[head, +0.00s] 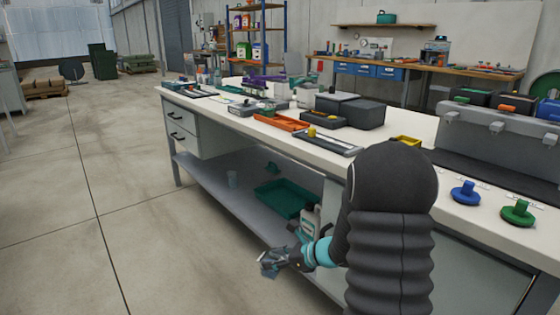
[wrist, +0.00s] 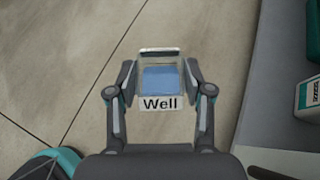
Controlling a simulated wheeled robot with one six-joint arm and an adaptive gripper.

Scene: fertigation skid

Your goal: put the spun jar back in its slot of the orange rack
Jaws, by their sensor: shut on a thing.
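My gripper (wrist: 159,100) is shut on a clear, squarish jar (wrist: 160,79) with blue content and a white label reading "Well". The fingers press on its left and right sides. Bare floor shows beyond the jar in the wrist view. In the head view my gripper (head: 268,263) is low, in front of the bench's lower shelf and below the worktop. The jar is small and hard to make out there. An orange, tray-like item (head: 282,122), perhaps the orange rack, lies on the worktop; its slots cannot be made out.
The bench worktop (head: 225,106) holds dark grey boxes (head: 350,110), a grey case (head: 490,130), and blue (head: 466,193) and green (head: 518,213) knobs.

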